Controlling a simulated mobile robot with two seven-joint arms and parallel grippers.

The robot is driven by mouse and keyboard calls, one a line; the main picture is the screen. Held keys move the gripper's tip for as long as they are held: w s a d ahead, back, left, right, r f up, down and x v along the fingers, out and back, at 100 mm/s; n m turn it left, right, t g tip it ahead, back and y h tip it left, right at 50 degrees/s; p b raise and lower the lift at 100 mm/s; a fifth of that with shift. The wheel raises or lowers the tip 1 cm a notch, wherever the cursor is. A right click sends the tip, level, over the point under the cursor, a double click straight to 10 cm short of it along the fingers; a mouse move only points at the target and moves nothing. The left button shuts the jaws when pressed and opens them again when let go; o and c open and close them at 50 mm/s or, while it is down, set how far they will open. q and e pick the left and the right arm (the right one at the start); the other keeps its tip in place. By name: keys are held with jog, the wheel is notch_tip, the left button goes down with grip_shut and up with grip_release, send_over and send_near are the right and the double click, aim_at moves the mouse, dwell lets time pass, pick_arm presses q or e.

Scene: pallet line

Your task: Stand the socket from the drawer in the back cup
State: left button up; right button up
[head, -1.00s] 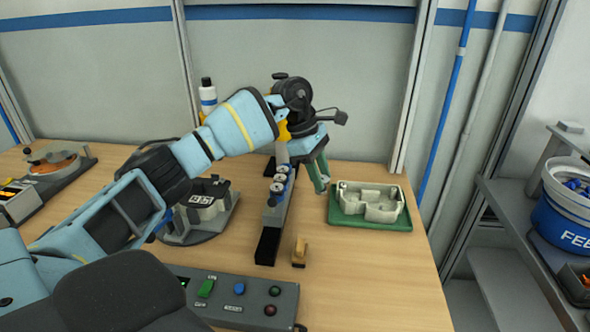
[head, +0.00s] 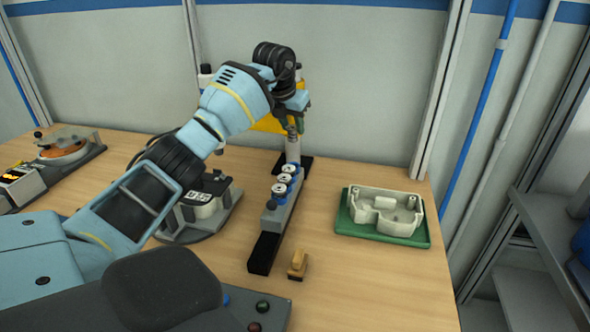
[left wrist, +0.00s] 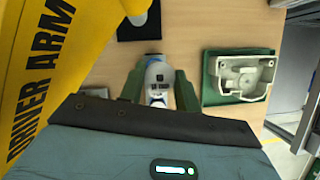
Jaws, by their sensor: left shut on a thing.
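In the left wrist view a pale, labelled piece (left wrist: 160,76) shows between the green fingers. A light grey upright cylinder (head: 293,150), apparently the back cup, is directly under the socket; I cannot tell whether they touch. Several blue-and-white round pieces (head: 284,178) sit along the grey rail (head: 270,218) in front of it. My right gripper and the drawer are not visible.
A green tray (head: 424,240) with a pale casting (head: 385,208) is at the right. A small tan block (head: 297,264) stands near the rail's front. The yellow driver arm (left wrist: 45,70) is close beside the gripper. A dark fixture (head: 208,205) is left of the rail.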

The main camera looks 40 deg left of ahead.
pick_arm(q)
jog(key=shift+f, duration=4.95)
jog(key=shift+f, duration=0.15)
jog(key=o, duration=1)
jog(key=shift+c, duration=0.2)
jog(key=shift+d, duration=0.1)
jog(key=p+v, duration=0.1)
jog(key=v, duration=1.1)
jog(key=shift+r, duration=0.2)
